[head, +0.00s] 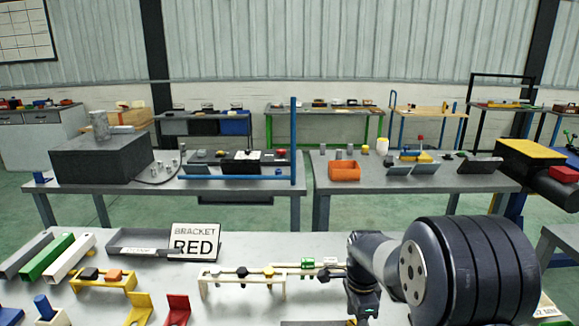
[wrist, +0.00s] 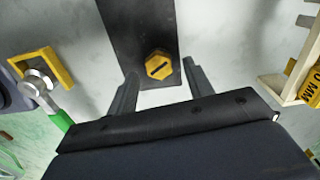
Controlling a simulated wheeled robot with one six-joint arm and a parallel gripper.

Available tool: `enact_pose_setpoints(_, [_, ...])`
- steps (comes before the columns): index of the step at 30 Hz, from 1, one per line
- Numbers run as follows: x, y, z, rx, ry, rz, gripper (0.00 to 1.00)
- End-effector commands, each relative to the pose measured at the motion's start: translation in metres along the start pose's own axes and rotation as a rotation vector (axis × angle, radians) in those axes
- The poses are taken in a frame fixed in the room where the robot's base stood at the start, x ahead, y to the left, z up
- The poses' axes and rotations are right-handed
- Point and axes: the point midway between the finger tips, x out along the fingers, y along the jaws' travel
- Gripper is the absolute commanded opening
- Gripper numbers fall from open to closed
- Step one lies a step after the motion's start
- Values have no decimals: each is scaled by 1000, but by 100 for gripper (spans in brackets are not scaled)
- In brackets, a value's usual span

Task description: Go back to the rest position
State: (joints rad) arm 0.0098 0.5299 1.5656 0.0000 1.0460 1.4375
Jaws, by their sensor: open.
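My gripper (wrist: 159,68) shows in the wrist view with its two dark fingers spread apart. It is open, and nothing is clamped between the fingers. A yellow hexagonal piece with a dark slot (wrist: 159,65) lies on a dark strip (wrist: 138,25) beyond the fingertips. It appears between the fingers in the picture; I cannot tell the exact gap. In the head view my arm reaches over the right part of the near table, and the fingers are hidden from sight there.
The near table (head: 250,300) holds a "BRACKET RED" sign (head: 195,242), a grey tray (head: 140,245), a white rack (head: 240,278), a yellow rack (head: 100,280), a yellow bracket (head: 140,308) and a red bracket (head: 177,309). An orange bin (head: 344,171) stands on a table behind.

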Motion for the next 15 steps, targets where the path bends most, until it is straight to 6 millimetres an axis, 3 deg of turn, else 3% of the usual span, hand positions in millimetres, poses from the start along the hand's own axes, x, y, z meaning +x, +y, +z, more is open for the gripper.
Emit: enact_pose_setpoints(15, [0,-2,0,-421,0,0,49])
